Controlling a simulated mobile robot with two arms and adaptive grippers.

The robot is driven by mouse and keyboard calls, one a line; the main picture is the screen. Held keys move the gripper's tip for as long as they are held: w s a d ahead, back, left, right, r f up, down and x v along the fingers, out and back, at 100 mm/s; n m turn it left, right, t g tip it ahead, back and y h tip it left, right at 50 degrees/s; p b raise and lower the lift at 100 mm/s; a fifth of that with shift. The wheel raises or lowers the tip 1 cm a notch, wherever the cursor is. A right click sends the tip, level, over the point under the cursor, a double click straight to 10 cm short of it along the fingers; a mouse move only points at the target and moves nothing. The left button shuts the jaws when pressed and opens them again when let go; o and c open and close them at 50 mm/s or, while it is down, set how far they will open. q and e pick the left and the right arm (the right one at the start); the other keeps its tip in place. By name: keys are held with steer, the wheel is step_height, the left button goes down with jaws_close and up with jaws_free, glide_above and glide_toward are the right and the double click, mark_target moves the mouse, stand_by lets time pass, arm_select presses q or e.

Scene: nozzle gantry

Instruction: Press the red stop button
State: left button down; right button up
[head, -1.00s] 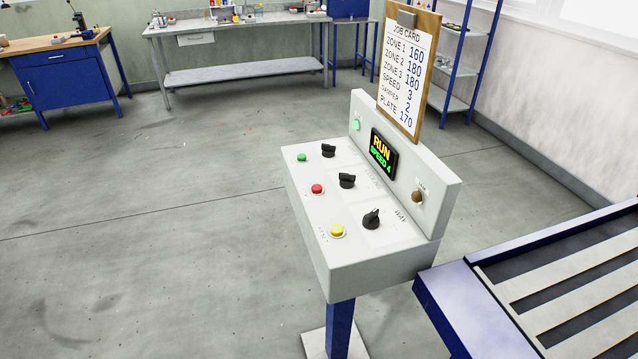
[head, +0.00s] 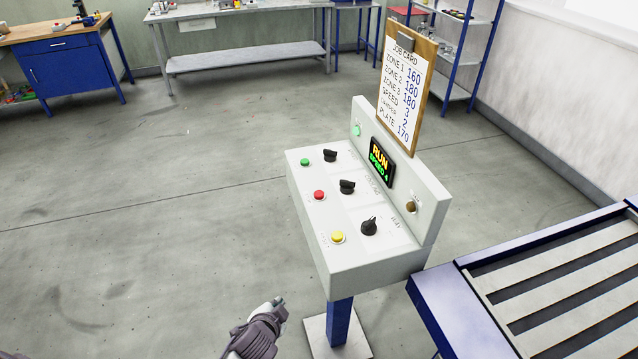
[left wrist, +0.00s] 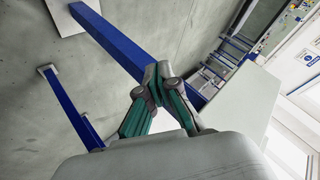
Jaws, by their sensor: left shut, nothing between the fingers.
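The red stop button (head: 319,195) is on the sloping top of the white control console (head: 345,262), in the left column between a green button (head: 305,162) and a yellow button (head: 338,237). The display (head: 381,162) reads RUN, SPEED 4. My left gripper (head: 279,302) is at the bottom of the head view, left of the console post and apart from the buttons. In the left wrist view its fingers (left wrist: 157,72) are shut and empty, with the blue post behind them. The buttons do not show in that view. My right gripper is not in view.
Three black knobs, including one near the yellow button (head: 369,226), sit right of the buttons. A job card (head: 405,85) stands above the console's back panel. A blue-framed slatted conveyor (head: 440,305) stands at right. The floor left of the console is clear.

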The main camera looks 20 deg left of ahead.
arm_select(q)
steer(key=w+r+m+t+y+p, duration=0.15)
steer(key=w+r+t, duration=0.25)
steer(key=r, duration=1.1)
steer(key=w+r+m+t+p, duration=0.2)
steer(key=w+r+t, duration=0.1)
steer(key=r, duration=1.2)
steer(key=w+d+r+m+t+h, duration=0.3)
steer(key=d+r+m+t+h, duration=0.2)
steer(key=r+m, duration=0.4)
steer(key=w+d+r+m+g+h, duration=0.35)
steer(key=d+m+h, duration=0.7)
steer(key=m, duration=0.45)
steer(key=w+d+f+m+g, duration=0.25)
steer(key=f+m+g, duration=0.35)
steer(key=m, duration=0.4)
steer(key=w+a+f+m+g+y, duration=0.2)
steer(key=w+a+y, duration=0.1)
steer(key=a, duration=0.4)
steer(key=w+a+f+m+g+y, duration=0.1)
steer(key=w+a+f+m+y, duration=0.1)
steer(key=a+y, duration=0.4)
steer(key=shift+w+a+f+g, duration=0.35)
steer(key=shift+w+a+f, duration=0.4)
steer(key=shift+w, duration=0.2)
steer(key=shift+f, duration=0.15)
